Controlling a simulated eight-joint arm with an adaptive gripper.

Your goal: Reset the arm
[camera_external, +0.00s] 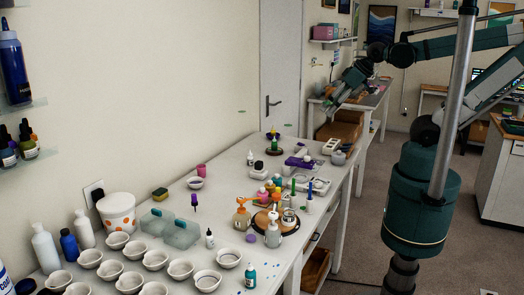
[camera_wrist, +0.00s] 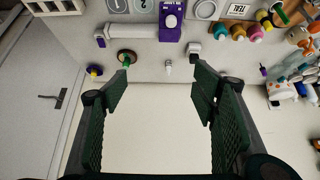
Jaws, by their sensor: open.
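My gripper (camera_external: 332,106) is raised in the air at the far end of the white worktable (camera_external: 232,177), to the upper right of its far edge in the external view. In the wrist view my gripper (camera_wrist: 165,92) shows two dark green fingers spread wide apart. Nothing is between them; only a plain pale surface shows there. A green-topped item on a dark round base (camera_wrist: 126,58) and a small white bottle (camera_wrist: 168,67) stand beyond the fingertips, apart from them.
Several white cups (camera_external: 155,259), a white bucket with orange spots (camera_external: 117,212) and clear blue boxes (camera_external: 170,229) crowd the near table. A purple device (camera_external: 298,163) and bottles (camera_external: 272,234) stand along the right side. A second table (camera_external: 370,100) stands behind. Open floor lies right of the table.

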